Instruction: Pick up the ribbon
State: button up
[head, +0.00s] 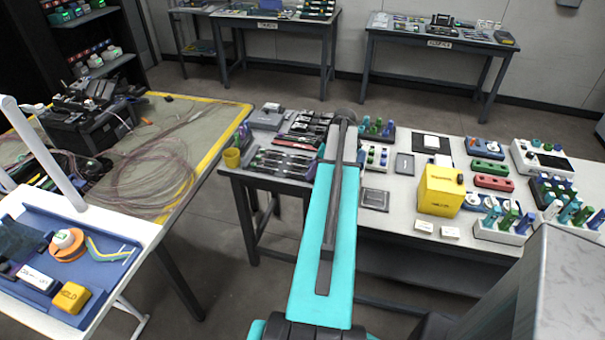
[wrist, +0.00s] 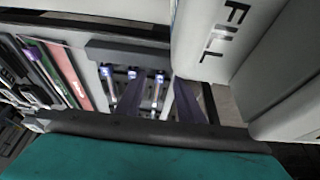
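A thin curved strip with blue and yellow strands (head: 108,248), which looks like the ribbon, lies at the right end of the blue tray (head: 125,278) at the lower left of the head view. My teal arm reaches forward over the middle bench, well to the right of that tray. My gripper is hidden behind the arm in the head view. In the wrist view, two dark prongs (wrist: 130,103) may be its fingers, but I cannot tell whether they are open or shut. The strip does not show in the wrist view.
The tray also holds an orange spool (head: 68,245) and a yellow "GOLD" block (head: 72,297). A white rod stands beside it. The middle bench is crowded with tools, bottles and a yellow container (head: 440,190). Open floor lies between tray and bench. A white "FILL" part (wrist: 215,40) fills the wrist view's upper right.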

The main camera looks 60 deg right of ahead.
jog(key=shift+w+f, duration=0.25)
jog(key=shift+f, duration=0.35)
grip_shut()
